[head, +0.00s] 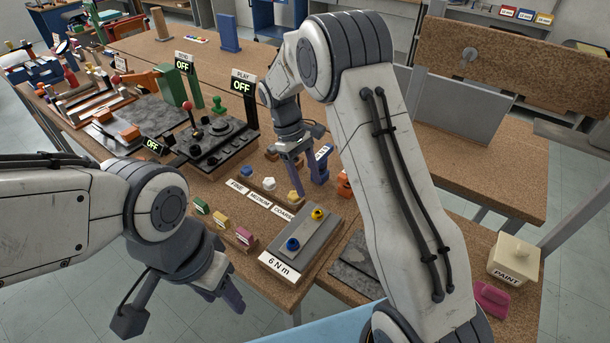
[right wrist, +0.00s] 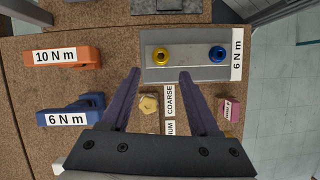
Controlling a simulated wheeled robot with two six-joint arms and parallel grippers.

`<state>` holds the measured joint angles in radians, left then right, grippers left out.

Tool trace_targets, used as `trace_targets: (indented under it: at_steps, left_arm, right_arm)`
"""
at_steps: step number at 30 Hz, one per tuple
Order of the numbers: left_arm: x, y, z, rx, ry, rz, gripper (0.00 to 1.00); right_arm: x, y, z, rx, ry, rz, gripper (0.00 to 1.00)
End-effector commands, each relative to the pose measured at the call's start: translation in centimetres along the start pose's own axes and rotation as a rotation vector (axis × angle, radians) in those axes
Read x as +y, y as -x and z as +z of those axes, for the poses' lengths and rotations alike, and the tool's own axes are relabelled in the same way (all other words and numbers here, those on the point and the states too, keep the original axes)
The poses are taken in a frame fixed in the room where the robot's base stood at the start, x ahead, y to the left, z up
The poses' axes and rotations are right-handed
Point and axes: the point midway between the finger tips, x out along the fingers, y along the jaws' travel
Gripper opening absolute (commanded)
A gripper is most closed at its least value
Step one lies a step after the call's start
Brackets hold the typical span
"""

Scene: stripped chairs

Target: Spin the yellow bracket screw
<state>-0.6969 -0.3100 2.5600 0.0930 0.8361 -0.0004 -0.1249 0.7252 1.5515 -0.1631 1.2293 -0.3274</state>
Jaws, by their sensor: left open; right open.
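The yellow bracket screw (head: 318,214) sits beside a blue screw (head: 292,244) on a grey bracket block (head: 305,240) labelled 6 N m. In the right wrist view the yellow screw (right wrist: 161,55) appears just beyond the fingertips, roughly between them, with the blue screw (right wrist: 217,53) to its right. My right gripper (right wrist: 160,76) is open and empty, above the bench; its fingers also show in the head view (head: 294,180). It does not touch the screw. My left gripper (head: 228,295) hangs low left of the bench's front edge, empty.
A blue tool (right wrist: 70,112) labelled 6 N m and an orange tool (right wrist: 68,57) labelled 10 N m lie left in the wrist view. A yellow piece (right wrist: 149,103) sits between my fingers. A black control box (head: 212,140) and paint container (head: 514,258) stand nearby.

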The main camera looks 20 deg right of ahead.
Motion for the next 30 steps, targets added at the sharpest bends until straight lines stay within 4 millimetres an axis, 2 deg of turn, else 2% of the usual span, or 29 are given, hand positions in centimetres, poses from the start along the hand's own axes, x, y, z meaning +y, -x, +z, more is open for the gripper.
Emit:
trace_targets:
  at_steps: [3, 7, 23, 26, 29, 30]
  left_arm:
    - [0.0, -0.3, 0.0, 0.000, 0.000, 0.000, 0.50]
    - [0.0, -0.4, 0.0, 0.000, 0.000, 0.000, 0.50]
    - [0.0, -0.4, 0.0, 0.000, 0.000, 0.000, 0.50]
    - [0.0, -0.4, 0.0, 0.000, 0.000, 0.000, 0.50]
    - [0.0, -0.4, 0.0, 0.000, 0.000, 0.000, 0.50]
    - [0.0, -0.4, 0.0, 0.000, 0.000, 0.000, 0.50]
  right_arm:
    - [0.0, 1.6, -0.1, 0.003, 0.000, 0.002, 0.62]
    - [0.0, 2.4, -0.1, 0.001, 0.000, 0.001, 0.62]
    - [-0.3, 2.7, 0.1, 0.003, 0.002, 0.001, 0.62]
    - [-1.9, 3.6, 0.6, 0.027, 0.011, 0.007, 0.62]
    - [-5.5, 5.1, 2.0, 0.081, 0.029, 0.019, 0.62]
    - [-7.4, 5.7, 2.9, 0.108, 0.037, 0.022, 0.62]
